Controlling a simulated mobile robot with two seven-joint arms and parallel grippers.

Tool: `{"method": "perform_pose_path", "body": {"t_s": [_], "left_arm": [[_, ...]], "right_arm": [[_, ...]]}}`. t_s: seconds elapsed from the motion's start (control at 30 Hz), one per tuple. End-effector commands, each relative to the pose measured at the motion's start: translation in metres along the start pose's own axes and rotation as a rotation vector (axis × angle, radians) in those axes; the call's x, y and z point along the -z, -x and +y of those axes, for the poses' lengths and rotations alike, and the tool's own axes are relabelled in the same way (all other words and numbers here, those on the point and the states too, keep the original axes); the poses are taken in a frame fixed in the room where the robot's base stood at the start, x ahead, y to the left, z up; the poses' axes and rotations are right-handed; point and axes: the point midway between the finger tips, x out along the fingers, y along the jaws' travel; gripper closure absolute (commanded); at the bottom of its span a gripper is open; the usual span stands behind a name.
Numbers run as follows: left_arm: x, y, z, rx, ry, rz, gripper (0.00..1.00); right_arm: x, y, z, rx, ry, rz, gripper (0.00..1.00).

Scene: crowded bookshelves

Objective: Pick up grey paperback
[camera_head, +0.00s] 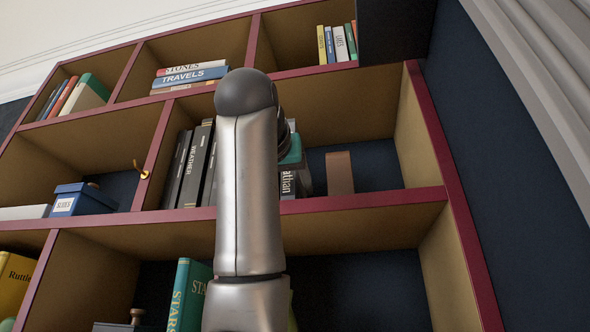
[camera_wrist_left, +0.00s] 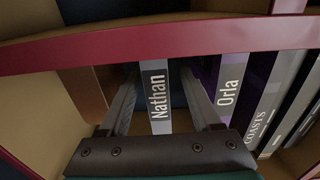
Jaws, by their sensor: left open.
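A slim book with a grey spine lettered "Nathan" (camera_wrist_left: 158,95) stands upright on the middle shelf. Its lower spine also shows in the head view (camera_head: 287,184), just right of my left forearm. My left gripper (camera_wrist_left: 160,78) is open, with one finger on each side of this book. I cannot tell whether the fingers touch it. In the head view my arm hides most of the gripper and the book's upper part.
A book lettered "Orla" (camera_wrist_left: 231,85) and several dark books stand beside it. A brown block (camera_head: 339,173) stands on its other side, with bare shelf beyond. Maroon shelf edges (camera_head: 360,201) frame the compartment. A blue box (camera_head: 82,199) sits in the left compartment.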

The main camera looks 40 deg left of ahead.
Motion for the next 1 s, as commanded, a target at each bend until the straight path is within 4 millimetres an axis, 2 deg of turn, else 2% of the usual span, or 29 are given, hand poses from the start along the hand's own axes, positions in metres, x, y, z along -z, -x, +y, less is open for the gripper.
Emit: {"method": "perform_pose_path", "body": {"t_s": [0.1, 0.27, 0.57, 1.0], "left_arm": [[0.005, -0.017, 0.002, 0.001, 0.0, -0.003, 0.35], [0.004, -0.036, 0.002, 0.001, 0.0, -0.004, 0.35], [0.003, -0.039, 0.003, 0.0, 0.001, 0.0, 0.36], [0.003, -0.039, 0.003, 0.0, 0.001, 0.0, 0.86]], "right_arm": [[0.002, 0.014, 0.0, 0.001, -0.001, 0.001, 0.5], [0.003, 0.021, -0.002, 0.003, -0.001, 0.002, 0.5], [0.004, 0.021, -0.005, 0.007, -0.003, 0.003, 0.5], [0.003, 0.021, -0.004, 0.006, -0.003, 0.002, 0.5]]}}
